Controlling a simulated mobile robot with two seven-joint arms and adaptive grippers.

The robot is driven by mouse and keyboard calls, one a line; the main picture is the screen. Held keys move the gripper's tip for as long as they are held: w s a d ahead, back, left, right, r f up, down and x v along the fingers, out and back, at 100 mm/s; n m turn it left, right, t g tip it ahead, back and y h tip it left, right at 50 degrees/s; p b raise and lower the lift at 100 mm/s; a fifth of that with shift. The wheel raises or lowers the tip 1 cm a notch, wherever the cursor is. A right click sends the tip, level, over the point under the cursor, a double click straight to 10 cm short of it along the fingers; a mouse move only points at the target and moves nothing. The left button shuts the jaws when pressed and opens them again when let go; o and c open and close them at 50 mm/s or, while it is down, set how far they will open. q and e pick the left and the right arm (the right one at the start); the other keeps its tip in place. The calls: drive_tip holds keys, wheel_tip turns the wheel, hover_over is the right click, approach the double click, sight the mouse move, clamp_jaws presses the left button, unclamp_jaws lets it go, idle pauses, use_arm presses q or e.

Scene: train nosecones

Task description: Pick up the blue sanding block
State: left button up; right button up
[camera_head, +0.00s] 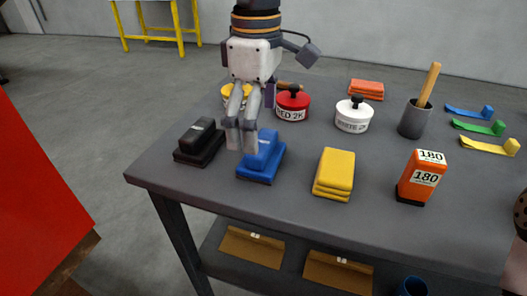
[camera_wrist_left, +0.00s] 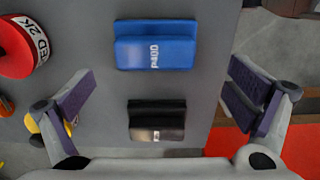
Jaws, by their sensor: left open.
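The blue sanding block (camera_head: 262,159) sits on the grey table near its front left edge. In the left wrist view the blue sanding block (camera_wrist_left: 155,45), marked P400, lies ahead of the fingers, toward the top of the picture. My left gripper (camera_head: 242,135) hangs above the table, just behind and left of the blue block, and partly covers the view there. In the wrist view my left gripper (camera_wrist_left: 160,92) has its fingers wide apart with nothing between them held.
A black sanding block (camera_head: 199,142) stands left of the blue one; it also shows in the wrist view (camera_wrist_left: 156,120). A yellow sponge stack (camera_head: 334,174), an orange 180 block (camera_head: 421,178), a red tin (camera_head: 292,104) and a white tin (camera_head: 353,116) stand nearby.

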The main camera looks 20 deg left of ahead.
sight(262, 142)
use_arm(q)
drive_tip(key=f, duration=0.4)
drive_tip(key=shift+w+d+f, duration=0.25)
drive_tip(key=shift+d+f, duration=0.05)
drive_tip(key=shift+f, duration=0.05)
drive_tip(key=c, duration=1.3)
drive_tip(key=shift+r, duration=0.1)
wheel_tip(262, 142, up, 3)
drive_tip(key=shift+f, duration=0.1)
drive_tip(key=s+d+r, duration=0.2)
drive_tip(key=s+r, duration=0.1)
drive_tip(key=s, duration=0.1)
drive_tip(key=s+d+r+p, duration=0.1)
drive_tip(key=s+d+r, duration=0.2)
drive_tip(key=s, duration=0.1)
drive_tip(key=s+d+r+p, duration=0.1)
drive_tip(key=s+d+r, duration=0.1)
drive_tip(key=s+r, duration=0.2)
drive_tip(key=shift+d, duration=0.2)
use_arm(e)
drive_tip(key=w+r+t, duration=0.1)
drive_tip(key=w+r, duration=0.1)
drive_tip(key=shift+w+r, duration=0.3)
drive_tip(key=shift+w, duration=0.1)
